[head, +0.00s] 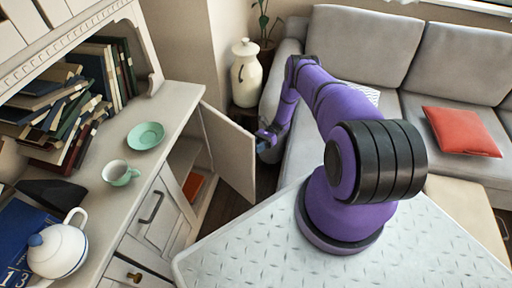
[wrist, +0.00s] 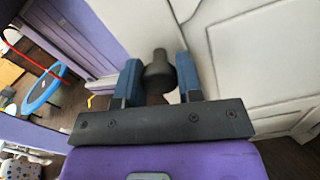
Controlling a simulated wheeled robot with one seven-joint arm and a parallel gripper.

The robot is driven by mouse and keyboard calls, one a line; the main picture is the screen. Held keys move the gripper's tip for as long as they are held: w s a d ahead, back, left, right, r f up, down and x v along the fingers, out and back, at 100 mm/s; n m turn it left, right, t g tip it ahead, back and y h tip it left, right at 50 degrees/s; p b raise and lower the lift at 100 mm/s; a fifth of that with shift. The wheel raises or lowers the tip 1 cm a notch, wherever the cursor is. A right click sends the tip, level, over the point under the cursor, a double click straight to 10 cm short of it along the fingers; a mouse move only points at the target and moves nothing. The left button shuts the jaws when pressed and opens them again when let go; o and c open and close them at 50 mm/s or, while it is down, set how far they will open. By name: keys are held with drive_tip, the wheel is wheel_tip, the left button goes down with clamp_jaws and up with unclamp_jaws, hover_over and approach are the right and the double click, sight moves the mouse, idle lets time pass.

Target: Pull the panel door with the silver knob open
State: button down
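The white panel door (head: 228,150) of the cabinet stands open, swung out from the cabinet front. The shelf space behind it shows. My gripper (head: 265,140) is at the door's free edge, on its outer side. In the wrist view the door's pale panel (wrist: 262,60) fills the right. My gripper's two blue fingers (wrist: 158,82) stand on either side of a dark grey knob (wrist: 158,72) and appear to touch it. The knob looks dark rather than bright silver here. In the head view the knob is hidden by my gripper.
The cabinet top holds a green saucer (head: 146,135), a green cup (head: 119,172), a white teapot (head: 60,246) and several books. A white jar (head: 245,73) stands behind the door. A grey sofa (head: 360,45) with a red cushion (head: 461,131) is to the right.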

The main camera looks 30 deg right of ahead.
drive_tip(key=c, duration=0.8)
unclamp_jaws()
drive_tip(key=shift+r, duration=0.5)
wheel_tip(320, 180, up, 2)
drive_tip(key=shift+r, duration=0.2)
drive_tip(key=o, duration=0.4)
drive_tip(key=s, duration=0.2)
drive_tip(key=s+a, duration=0.1)
drive_tip(key=s, duration=0.3)
drive_tip(key=shift+s+a+r, duration=0.3)
drive_tip(key=shift+s, duration=0.05)
drive_tip(key=s, duration=0.2)
drive_tip(key=s+a, duration=0.1)
drive_tip(key=s, duration=0.4)
drive_tip(key=shift+s+a+r, duration=0.3)
drive_tip(key=shift+a+r, duration=0.05)
drive_tip(key=shift+r, duration=0.05)
drive_tip(key=c, duration=0.4)
drive_tip(key=shift+s+a+r, duration=0.1)
drive_tip(key=shift+s+a, duration=0.15)
drive_tip(key=shift+s, duration=0.45)
